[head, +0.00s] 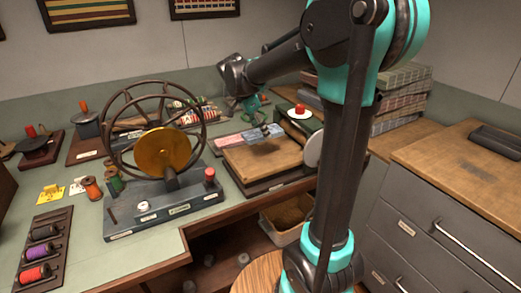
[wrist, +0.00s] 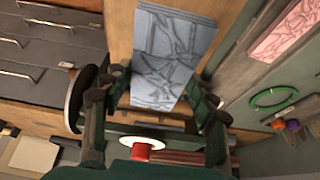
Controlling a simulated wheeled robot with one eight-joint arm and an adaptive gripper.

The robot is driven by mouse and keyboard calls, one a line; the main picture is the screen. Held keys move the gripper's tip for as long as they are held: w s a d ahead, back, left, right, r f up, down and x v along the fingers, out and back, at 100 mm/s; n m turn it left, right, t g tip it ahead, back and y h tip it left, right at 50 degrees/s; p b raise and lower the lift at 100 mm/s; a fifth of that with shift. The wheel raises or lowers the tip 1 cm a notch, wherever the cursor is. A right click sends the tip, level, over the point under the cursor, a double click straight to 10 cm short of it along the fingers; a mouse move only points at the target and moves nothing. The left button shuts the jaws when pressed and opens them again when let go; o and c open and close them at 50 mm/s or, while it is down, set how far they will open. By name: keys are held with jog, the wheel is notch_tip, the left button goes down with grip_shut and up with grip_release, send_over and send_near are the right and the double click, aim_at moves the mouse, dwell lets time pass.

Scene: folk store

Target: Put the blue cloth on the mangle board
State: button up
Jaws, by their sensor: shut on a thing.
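The blue cloth (wrist: 172,62) is a pale grey-blue folded piece with darker crease lines. It shows between the two fingers of my gripper (wrist: 160,88) in the wrist view, and my gripper is shut on it. Behind the cloth is the wooden mangle board (wrist: 120,38), which shows as a flat brown board (head: 262,160) on the bench in the head view. In that view my gripper (head: 262,122) hangs over the board's back part, and a dark shadow lies on the wood. I cannot tell whether the cloth touches the board.
A pink cloth (wrist: 285,30) lies beside the board. A large spoked wheel (head: 155,125) on a dark base stands to the left. A red-knobbed device (head: 299,112) is behind the board, and stacked fabrics (head: 405,95) are at the right. The board's front half is clear.

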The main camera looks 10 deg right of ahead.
aim_at(264, 155)
notch_tip(264, 155, down, 9)
jog(key=shift+r, duration=0.2)
dwell(0.4)
jog(key=o, duration=1.2)
jog(key=shift+f, duration=0.1)
jog(key=shift+c, duration=0.2)
jog(key=v, duration=1.2)
